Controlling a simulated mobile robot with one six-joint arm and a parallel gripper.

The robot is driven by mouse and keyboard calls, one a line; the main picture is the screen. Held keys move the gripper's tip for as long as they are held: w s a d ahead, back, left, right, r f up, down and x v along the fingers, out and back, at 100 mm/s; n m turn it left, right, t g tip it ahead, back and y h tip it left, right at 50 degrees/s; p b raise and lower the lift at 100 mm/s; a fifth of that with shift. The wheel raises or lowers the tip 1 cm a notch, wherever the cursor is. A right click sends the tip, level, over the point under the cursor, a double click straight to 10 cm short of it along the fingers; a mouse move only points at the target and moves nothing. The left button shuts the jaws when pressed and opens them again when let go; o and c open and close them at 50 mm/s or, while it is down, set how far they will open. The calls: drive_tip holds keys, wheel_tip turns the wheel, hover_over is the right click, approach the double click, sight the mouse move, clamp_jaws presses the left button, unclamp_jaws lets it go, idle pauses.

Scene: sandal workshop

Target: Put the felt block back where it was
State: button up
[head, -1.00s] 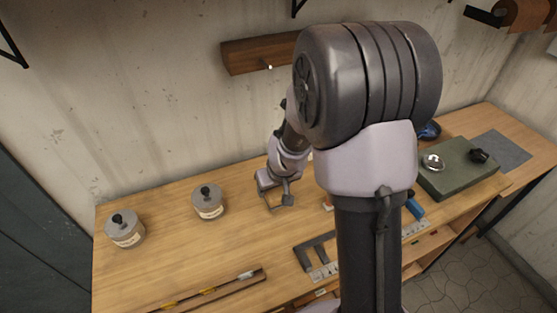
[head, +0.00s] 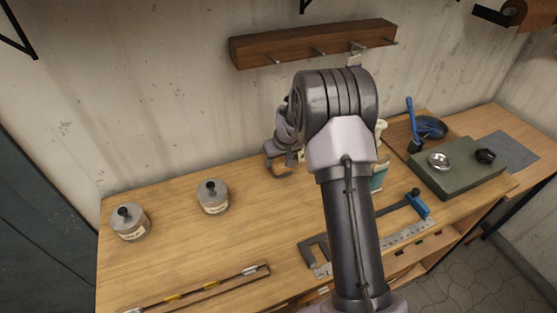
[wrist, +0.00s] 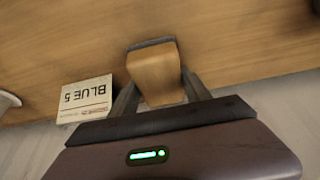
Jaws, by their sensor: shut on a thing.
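The felt block (wrist: 155,75) is a wooden block with a thin grey layer on its far edge. In the wrist view my gripper (wrist: 158,84) is shut on it, one finger on each side. In the head view my gripper (head: 283,161) is over the back of the bench, left of my upper arm. The block (head: 282,172) shows there only as a small tan and dark patch. I cannot tell from these views whether it touches the bench top.
A card reading "BLUE 5" (wrist: 86,98) is beside the block in the wrist view. Two lidded grey jars (head: 212,196) stand on the left of the bench (head: 160,265). A green slab (head: 455,170) and blue-handled tool (head: 418,203) are right. My arm hides the middle.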

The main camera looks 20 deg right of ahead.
drive_tip(key=o, duration=1.3)
drive_tip(key=shift+f, duration=0.1)
drive_tip(key=s+a+r+m+p, duration=0.1)
drive_tip(key=s+a+r, duration=0.2)
drive_tip(key=s+r, duration=0.35)
drive_tip(key=s+a+r+p, duration=0.1)
drive_tip(key=s+a+r, duration=0.25)
drive_tip(key=r, duration=0.65)
drive_tip(key=s+a+r+m+p, duration=0.1)
drive_tip(key=s+a+r, duration=0.2)
drive_tip(key=s+r, duration=0.45)
drive_tip(key=s+a+r, duration=0.1)
drive_tip(key=s+a, duration=0.1)
drive_tip(key=s, duration=0.4)
drive_tip(key=s+a+r+m+t+y, duration=0.1)
drive_tip(key=s+a+r, duration=0.1)
drive_tip(key=s, duration=0.5)
drive_tip(key=s+a+r+m+y, duration=0.1)
drive_tip(key=s+a, duration=0.2)
drive_tip(key=s, duration=0.3)
drive_tip(key=shift+s+a+r, duration=0.1)
drive_tip(key=shift+s+r, duration=0.05)
drive_tip(key=shift+s, duration=0.1)
